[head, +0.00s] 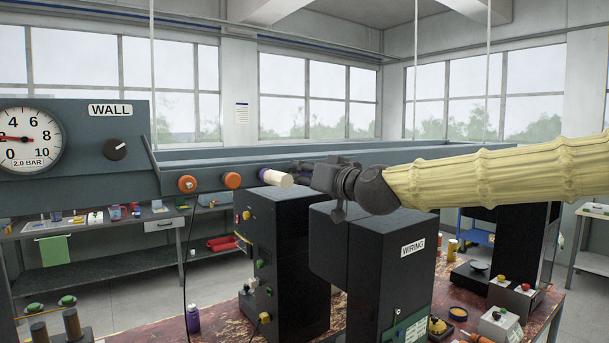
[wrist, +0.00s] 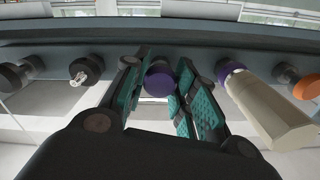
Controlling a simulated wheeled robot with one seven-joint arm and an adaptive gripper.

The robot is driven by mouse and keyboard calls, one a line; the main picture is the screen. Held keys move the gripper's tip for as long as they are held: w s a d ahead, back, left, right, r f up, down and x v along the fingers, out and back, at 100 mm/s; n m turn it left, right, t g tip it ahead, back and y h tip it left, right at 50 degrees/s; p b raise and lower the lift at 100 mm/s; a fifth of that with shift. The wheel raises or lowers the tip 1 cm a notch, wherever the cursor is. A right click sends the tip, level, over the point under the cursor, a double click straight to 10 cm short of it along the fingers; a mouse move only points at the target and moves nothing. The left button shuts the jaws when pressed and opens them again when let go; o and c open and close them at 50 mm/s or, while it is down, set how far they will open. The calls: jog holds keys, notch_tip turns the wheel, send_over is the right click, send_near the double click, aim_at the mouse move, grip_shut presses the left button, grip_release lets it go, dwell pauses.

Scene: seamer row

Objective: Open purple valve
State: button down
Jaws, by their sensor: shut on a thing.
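The purple valve (wrist: 159,80) is a round purple knob on the front of the grey wall beam, in the middle of the wrist view. My gripper (wrist: 160,88) has its teal-padded fingers on either side of this knob and is shut on it. In the head view my gripper (head: 303,173) reaches the beam from the right, and the fingers largely hide the knob. Just beside it is a second purple-ended fitting with a cream cylinder (wrist: 268,108) sticking out; this cylinder also shows in the head view (head: 279,179).
Orange knobs (head: 187,184) sit along the beam (head: 170,178) to the left. A gauge (head: 28,137) reads near 2 bar. Black cabinets (head: 370,260), one labelled WIRING, stand below my arm.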

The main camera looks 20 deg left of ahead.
jog(key=shift+d, duration=0.1)
jog(key=shift+s+d+f+b, duration=0.15)
jog(key=shift+s+d+b, duration=0.15)
jog(key=shift+b, duration=0.45)
jog(key=shift+s+d, duration=0.2)
jog(key=shift+d, duration=0.05)
jog(key=c, duration=1.1)
grip_release()
jog(key=shift+w, duration=0.1)
jog(key=v, duration=1.2)
